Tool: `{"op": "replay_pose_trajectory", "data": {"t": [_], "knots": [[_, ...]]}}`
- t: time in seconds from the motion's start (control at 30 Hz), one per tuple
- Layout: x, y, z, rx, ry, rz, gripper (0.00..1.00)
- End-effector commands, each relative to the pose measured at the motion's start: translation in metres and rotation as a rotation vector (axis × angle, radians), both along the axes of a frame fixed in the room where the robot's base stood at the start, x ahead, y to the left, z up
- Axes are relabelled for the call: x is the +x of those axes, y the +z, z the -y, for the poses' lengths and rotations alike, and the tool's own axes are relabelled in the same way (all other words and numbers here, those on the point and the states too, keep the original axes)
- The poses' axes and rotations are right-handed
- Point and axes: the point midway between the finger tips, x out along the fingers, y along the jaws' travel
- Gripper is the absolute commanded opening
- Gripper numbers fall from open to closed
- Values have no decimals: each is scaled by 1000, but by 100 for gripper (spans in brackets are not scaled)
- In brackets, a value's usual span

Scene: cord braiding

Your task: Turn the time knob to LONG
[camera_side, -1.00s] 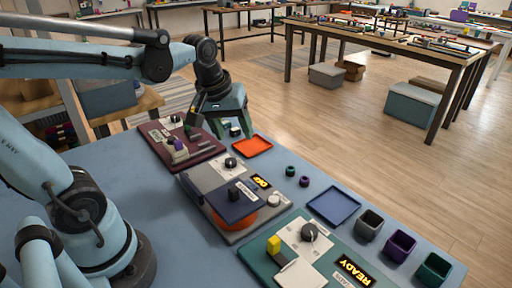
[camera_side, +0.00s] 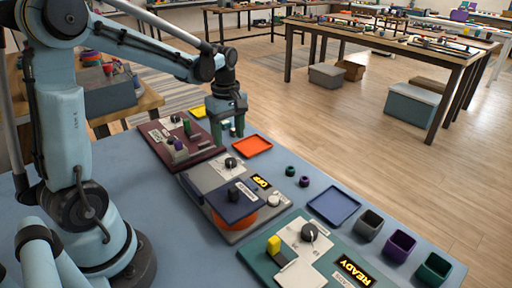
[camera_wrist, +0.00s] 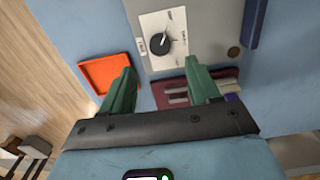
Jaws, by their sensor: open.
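I see three boards with dark round knobs on white dial plates: a grey board's knob (camera_side: 231,163), a teal board's knob (camera_side: 309,232), and a maroon board's knob (camera_side: 175,118). The dial lettering is too small to read, so I cannot tell which knob is time. The grey board's knob also shows in the wrist view (camera_wrist: 161,43), its dial plate ahead of my fingers. My gripper (camera_side: 226,133) has green fingers pointing down by the maroon board's right edge. In the wrist view my gripper (camera_wrist: 162,78) is open, with nothing between its fingers, apart from any knob.
An orange tray (camera_side: 253,146) lies just right of my gripper. A blue tray (camera_side: 334,206) and several cups stand at the right edge.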

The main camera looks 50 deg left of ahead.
Motion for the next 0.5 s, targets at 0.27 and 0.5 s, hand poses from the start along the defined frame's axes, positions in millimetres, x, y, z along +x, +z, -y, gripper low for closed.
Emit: {"op": "replay_pose_trajectory", "data": {"t": [0.27,0.5], "knots": [[1,-43,0,1,-1,1,61],[0,-69,0,1,-1,1,61]]}}
